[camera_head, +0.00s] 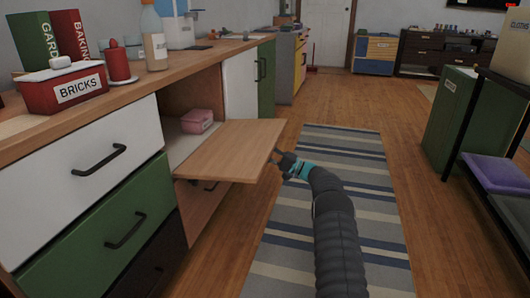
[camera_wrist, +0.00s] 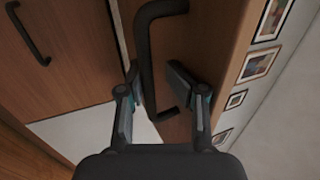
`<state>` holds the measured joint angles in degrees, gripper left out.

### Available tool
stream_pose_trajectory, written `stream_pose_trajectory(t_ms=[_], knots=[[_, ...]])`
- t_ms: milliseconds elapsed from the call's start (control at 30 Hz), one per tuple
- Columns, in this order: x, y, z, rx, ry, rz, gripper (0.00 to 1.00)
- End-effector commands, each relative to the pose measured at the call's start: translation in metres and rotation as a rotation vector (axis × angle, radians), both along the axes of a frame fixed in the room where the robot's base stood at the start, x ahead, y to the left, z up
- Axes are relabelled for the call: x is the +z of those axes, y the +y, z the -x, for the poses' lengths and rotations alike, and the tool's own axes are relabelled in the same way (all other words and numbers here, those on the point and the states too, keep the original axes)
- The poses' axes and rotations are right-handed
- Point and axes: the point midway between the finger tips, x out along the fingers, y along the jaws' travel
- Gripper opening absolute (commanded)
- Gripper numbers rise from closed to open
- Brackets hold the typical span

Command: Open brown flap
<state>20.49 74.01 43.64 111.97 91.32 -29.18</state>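The brown flap (camera_head: 228,151) is hinged down from the white-and-green cabinet row and stands out about level, its compartment open behind it. In the wrist view the flap's brown face (camera_wrist: 215,40) fills the area around a dark bar handle (camera_wrist: 146,45). My gripper (camera_head: 283,160) is at the flap's outer end. In the wrist view my gripper (camera_wrist: 158,88) has its fingers apart, one on each side of the handle. The handle passes between them, and I cannot tell whether either finger touches it.
A pink container (camera_head: 198,121) sits inside the open compartment. A white drawer (camera_head: 95,150) and a green drawer (camera_head: 115,225) are at the left. The striped rug (camera_head: 350,160) and wooden floor are clear. A green cabinet (camera_head: 452,120) and purple-topped seat (camera_head: 495,172) stand at the right.

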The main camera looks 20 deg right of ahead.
Motion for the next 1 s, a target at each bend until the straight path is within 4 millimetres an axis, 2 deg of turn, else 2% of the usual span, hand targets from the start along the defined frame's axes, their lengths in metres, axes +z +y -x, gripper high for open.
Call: stream_pose_trajectory(t_ms=[233, 400, 700, 1000], knots=[[-0.012, -0.046, 0.022, -0.012, -0.003, -0.004, 0.37], [-0.024, -0.068, 0.036, -0.007, -0.003, -0.003, 0.37], [-0.037, -0.089, 0.051, 0.000, -0.001, -0.003, 0.37], [-0.038, -0.094, 0.053, -0.002, -0.001, -0.003, 0.37]])
